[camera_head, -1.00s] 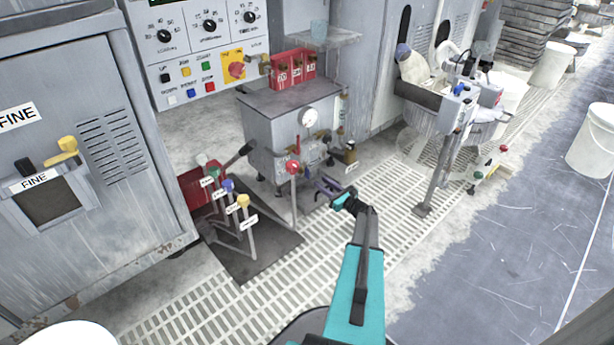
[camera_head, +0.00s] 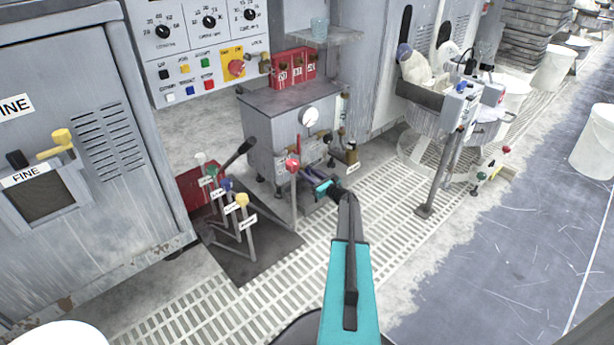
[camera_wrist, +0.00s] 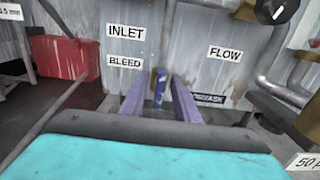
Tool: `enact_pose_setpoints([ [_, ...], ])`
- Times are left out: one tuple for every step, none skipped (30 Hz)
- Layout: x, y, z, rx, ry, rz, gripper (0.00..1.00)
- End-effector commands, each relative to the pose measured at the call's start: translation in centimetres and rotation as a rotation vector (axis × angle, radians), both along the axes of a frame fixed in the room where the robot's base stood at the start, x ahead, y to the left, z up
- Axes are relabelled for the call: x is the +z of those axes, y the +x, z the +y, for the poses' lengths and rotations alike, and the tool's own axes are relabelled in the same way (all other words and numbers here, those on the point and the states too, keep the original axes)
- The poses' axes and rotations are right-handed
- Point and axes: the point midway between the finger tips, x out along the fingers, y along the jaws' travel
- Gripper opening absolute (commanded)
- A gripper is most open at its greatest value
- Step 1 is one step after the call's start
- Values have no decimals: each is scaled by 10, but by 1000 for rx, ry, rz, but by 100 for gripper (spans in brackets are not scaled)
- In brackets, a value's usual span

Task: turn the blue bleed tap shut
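The blue bleed tap (camera_wrist: 160,88) shows in the wrist view as a small upright blue handle. It is in front of a grey panel, just right of the BLEED label (camera_wrist: 124,62). My gripper (camera_wrist: 159,84) is open, its two purple-grey fingers on either side of the tap in the picture. A gap shows on each side, and I cannot tell how far the fingers reach past it. In the head view my gripper (camera_head: 309,174) is at the low front of the grey tank unit (camera_head: 272,132). I cannot make out the tap there.
A red-knobbed lever (camera_head: 292,165) stands close left of my gripper. More coloured levers (camera_head: 242,200) stand on a dark plate farther left. In the wrist view, pipes (camera_wrist: 265,45) run close on the right. The floor grating (camera_head: 290,285) in front is clear.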

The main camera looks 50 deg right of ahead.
Motion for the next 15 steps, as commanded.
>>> enact_pose_setpoints([
  [0, 0, 0, 0, 0, 0, 28],
  [0, 0, 0, 0, 0, 0, 28],
  [0, 0, 0, 0, 0, 0, 28],
  [0, 0, 0, 0, 0, 0, 28],
  [0, 0, 0, 0, 0, 0, 28],
  [0, 0, 0, 0, 0, 0, 21],
  [0, 0, 0, 0, 0, 0, 16],
  [0, 0, 0, 0, 0, 0, 11],
  [0, -1, 0, 0, 0, 0, 4],
  [0, -1, 0, 0, 0, 0, 0],
  [0, -1, 0, 0, 0, 0, 0],
  [0, -1, 0, 0, 0, 0, 0],
  [2, -5, 18, 0, 1, 1, 0],
  [1, -2, 9, 0, 1, 0, 0],
  [0, -1, 6, 2, 1, -1, 0],
])
